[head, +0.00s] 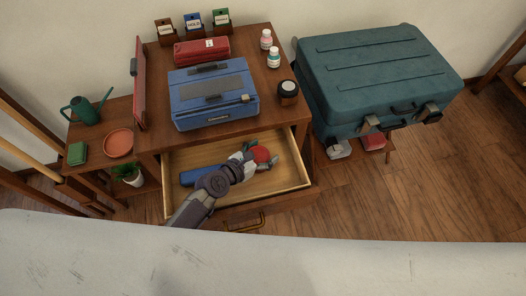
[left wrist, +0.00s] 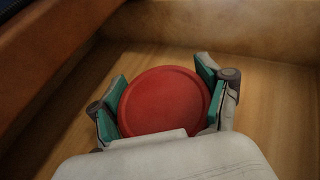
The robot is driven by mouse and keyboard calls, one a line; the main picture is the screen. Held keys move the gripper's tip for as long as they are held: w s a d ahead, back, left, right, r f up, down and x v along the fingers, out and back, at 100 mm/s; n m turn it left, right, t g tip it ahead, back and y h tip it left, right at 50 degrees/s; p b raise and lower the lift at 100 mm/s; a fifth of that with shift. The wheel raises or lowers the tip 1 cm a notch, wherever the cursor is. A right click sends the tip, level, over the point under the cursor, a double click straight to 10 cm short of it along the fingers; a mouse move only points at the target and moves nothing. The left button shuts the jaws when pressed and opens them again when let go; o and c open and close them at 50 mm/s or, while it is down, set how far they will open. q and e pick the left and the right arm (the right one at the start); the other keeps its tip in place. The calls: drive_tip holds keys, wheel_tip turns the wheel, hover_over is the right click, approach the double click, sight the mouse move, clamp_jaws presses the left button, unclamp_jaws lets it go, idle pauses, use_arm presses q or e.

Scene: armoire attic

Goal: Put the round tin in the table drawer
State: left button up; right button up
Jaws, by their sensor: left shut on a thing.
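The round tin is red with a raised rim. In the head view the tin (head: 262,154) is at the end of my left arm, over the right half of the open table drawer (head: 292,178). In the left wrist view the tin (left wrist: 165,100) sits between the green finger pads of my left gripper (left wrist: 163,97). The left gripper (head: 255,155) is shut on the tin, inside the wooden drawer walls. I cannot tell whether the tin touches the drawer floor. My right gripper is not in view.
A blue object (head: 200,176) lies in the drawer's left part. The table top holds a blue case (head: 215,95), a red box (head: 202,50), two small bottles and a dark jar (head: 288,93). A teal suitcase (head: 375,80) stands at right. A plant (head: 130,174) is below left.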

use_arm(q)
drive_tip(key=shift+r, duration=0.1)
drive_tip(key=shift+f, duration=0.2)
drive_tip(key=o, duration=1.2)
drive_tip(key=shift+c, duration=0.2)
drive_tip(key=shift+r, duration=0.1)
